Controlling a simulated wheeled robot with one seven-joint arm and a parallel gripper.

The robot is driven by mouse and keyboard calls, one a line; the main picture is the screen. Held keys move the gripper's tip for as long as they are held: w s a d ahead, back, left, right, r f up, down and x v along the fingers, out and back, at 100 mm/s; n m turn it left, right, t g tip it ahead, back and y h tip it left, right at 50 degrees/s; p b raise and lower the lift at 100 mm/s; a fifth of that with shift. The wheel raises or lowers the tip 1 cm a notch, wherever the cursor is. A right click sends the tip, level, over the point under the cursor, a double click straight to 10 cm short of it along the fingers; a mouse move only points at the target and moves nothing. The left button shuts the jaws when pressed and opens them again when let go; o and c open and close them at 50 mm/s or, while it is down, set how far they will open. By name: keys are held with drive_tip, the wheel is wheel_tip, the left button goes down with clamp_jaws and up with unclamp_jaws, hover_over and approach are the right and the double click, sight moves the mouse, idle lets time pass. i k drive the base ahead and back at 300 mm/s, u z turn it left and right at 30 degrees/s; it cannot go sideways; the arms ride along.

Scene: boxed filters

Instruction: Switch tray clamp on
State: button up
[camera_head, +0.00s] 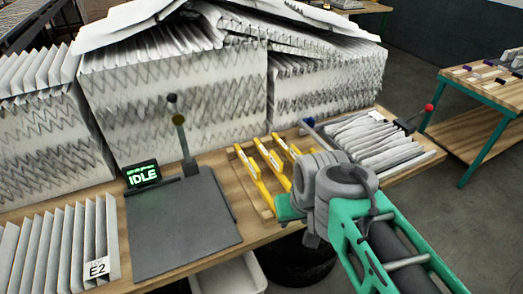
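A dark grey flat plate (183,235) lies on the bench with a small display (142,174) reading "IDLE" in green at its back left corner. An upright lever (180,130) with a dark knob and a brass-coloured disc stands at the plate's back edge. A second lever with a red knob (429,107) leans up beside a tray of pleated filters (368,140) at the right. I cannot tell which lever is the tray clamp's. My gripper (288,208) is near the bench's front edge, right of the plate, apart from both levers; its fingers are mostly hidden by my wrist.
Tall stacks of pleated filters (175,100) fill the back of the bench. Yellow-handled pieces (262,165) lie in a wooden rack close to my gripper. Filters labelled E2 (50,245) stand at front left. A white bin (230,278) sits below the front edge.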

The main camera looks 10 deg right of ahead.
sight(429, 108)
drive_tip(key=u, duration=1.45)
drive_tip(key=k, duration=0.65)
drive_tip(key=z, duration=1.15)
